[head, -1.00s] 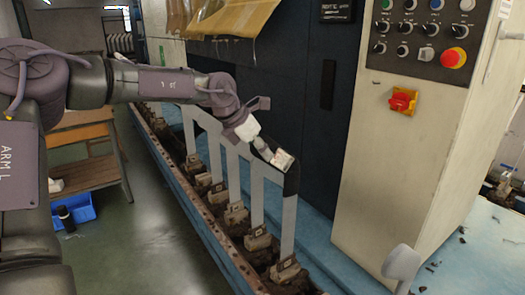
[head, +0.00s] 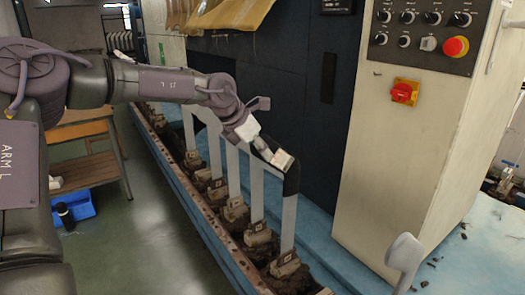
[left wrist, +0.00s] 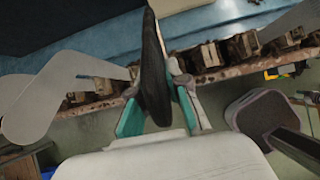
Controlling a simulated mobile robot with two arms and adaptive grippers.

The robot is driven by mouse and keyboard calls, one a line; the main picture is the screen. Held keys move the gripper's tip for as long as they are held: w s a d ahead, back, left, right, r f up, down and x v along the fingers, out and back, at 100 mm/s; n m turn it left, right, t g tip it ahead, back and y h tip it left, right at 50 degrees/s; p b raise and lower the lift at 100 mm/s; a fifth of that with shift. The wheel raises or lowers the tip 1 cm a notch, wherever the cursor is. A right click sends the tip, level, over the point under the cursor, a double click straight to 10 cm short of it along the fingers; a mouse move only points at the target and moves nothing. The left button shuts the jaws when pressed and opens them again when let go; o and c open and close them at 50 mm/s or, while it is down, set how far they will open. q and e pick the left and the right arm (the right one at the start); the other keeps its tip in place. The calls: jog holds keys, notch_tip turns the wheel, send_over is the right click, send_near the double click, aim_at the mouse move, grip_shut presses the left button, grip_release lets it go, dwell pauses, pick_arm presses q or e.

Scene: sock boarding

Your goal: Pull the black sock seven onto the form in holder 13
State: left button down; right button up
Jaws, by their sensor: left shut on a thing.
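The black sock (head: 291,181) is over the upper end of a pale flat form (head: 289,222), the nearest full one in the row. The form stands upright in a rusty holder (head: 284,264); I cannot read its number for sure. My left gripper (head: 284,160) is shut on the sock near the form's top. In the left wrist view, the sock (left wrist: 153,70) runs as a dark band between the teal finger pads. The form inside the sock is hidden there. My right gripper is in neither view.
Several other pale forms (head: 257,190) stand in a row behind, on a blue-edged rail. A cabinet with a red button (head: 455,46) stands at the right. A pale rounded piece (head: 405,253) is at the bottom right. Open floor lies left of the rail.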

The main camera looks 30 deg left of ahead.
pick_arm(q)
jog(key=shift+f+b, duration=0.9)
jog(key=shift+f, duration=0.25)
jog(key=c, duration=1.1)
grip_release()
jog(key=shift+r, duration=0.1)
jog(key=shift+s+r, duration=0.1)
jog(key=shift+r, duration=0.1)
jog(key=v, duration=1.1)
jog(key=shift+s+a+r, duration=0.1)
jog(key=shift+s+r, duration=0.05)
jog(key=shift+r, duration=0.05)
